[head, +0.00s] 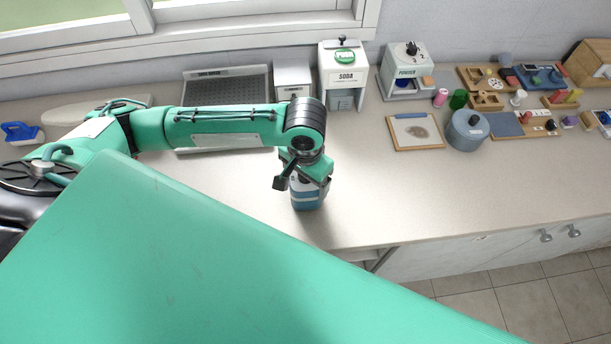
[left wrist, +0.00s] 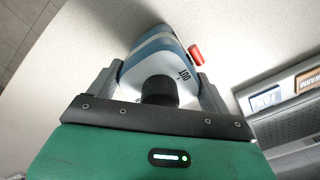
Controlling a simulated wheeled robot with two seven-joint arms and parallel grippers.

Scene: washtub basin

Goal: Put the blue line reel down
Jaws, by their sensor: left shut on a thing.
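The blue line reel (head: 308,194), a blue and white body, is held by my left gripper (head: 304,175) over the counter (head: 450,200), near its front edge. I cannot tell whether its underside touches the counter. In the left wrist view the reel (left wrist: 153,52) sits between the two fingers of the left gripper (left wrist: 158,82). It shows a dark round cap, the letters OUT and a red piece (left wrist: 195,53) on its right side. My right gripper is not in view.
A soda dispenser (head: 343,68), a powder dispenser (head: 405,70) and a grey drain tray (head: 225,88) stand along the back. A framed board (head: 415,131), a grey-blue pot (head: 467,131) and wooden trays fill the right. The counter right of the reel is bare.

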